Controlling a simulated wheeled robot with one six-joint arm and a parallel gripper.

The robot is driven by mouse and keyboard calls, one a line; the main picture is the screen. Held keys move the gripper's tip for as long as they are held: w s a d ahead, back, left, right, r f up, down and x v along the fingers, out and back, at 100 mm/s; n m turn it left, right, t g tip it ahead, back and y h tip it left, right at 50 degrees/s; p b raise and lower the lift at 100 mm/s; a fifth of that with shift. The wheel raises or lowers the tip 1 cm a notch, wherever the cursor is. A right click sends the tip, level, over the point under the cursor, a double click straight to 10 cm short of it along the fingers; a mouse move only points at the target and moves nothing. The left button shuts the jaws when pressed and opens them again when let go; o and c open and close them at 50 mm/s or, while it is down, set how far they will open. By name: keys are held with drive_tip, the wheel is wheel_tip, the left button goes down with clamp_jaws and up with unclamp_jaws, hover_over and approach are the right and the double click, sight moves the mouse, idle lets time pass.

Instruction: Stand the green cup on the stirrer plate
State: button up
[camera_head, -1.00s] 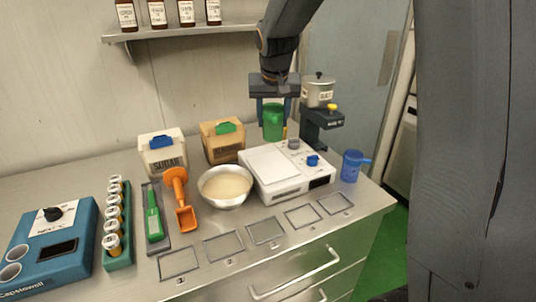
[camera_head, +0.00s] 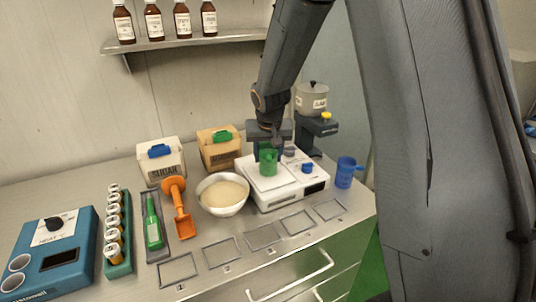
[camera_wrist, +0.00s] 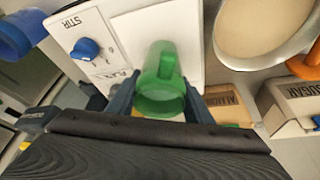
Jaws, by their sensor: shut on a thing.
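The green cup (camera_head: 268,163) is upright in my gripper (camera_head: 268,150), over the white top plate of the stirrer (camera_head: 290,184). In the wrist view the green cup (camera_wrist: 161,85) sits between the two fingers of my gripper (camera_wrist: 160,98), with the white plate (camera_wrist: 190,25) behind it. The cup is at or just above the plate; I cannot tell whether its base touches. The stirrer's blue knob (camera_head: 307,168) is on the right of its front.
A cream-filled bowl (camera_head: 222,209) stands left of the stirrer, and a blue cup (camera_head: 345,173) stands to its right. A dark stand with a pot (camera_head: 311,98) is behind right. Sugar (camera_head: 162,160) and almond (camera_head: 219,149) boxes stand behind left. Empty frames (camera_head: 262,237) line the front.

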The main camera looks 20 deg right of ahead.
drive_tip(key=shift+f, duration=0.15)
drive_tip(key=o, duration=1.2)
drive_tip(key=shift+r, duration=0.35)
drive_tip(key=b+v, duration=0.3)
drive_tip(key=v, duration=0.8)
drive_tip(key=shift+a+r, duration=0.1)
drive_tip(key=shift+r, duration=0.05)
drive_tip(key=s+f+n+g, duration=0.1)
drive_tip(key=s+f, duration=0.5)
drive_tip(key=s, duration=0.5)
drive_tip(key=s+f+n+g, duration=0.1)
drive_tip(key=s+f+g, duration=0.1)
drive_tip(key=s+f, duration=0.5)
drive_tip(key=s, duration=0.3)
drive_tip(key=shift+s+d+f+y, duration=0.3)
drive_tip(key=shift+s+f+y, duration=0.05)
drive_tip(key=shift+s+y, duration=0.05)
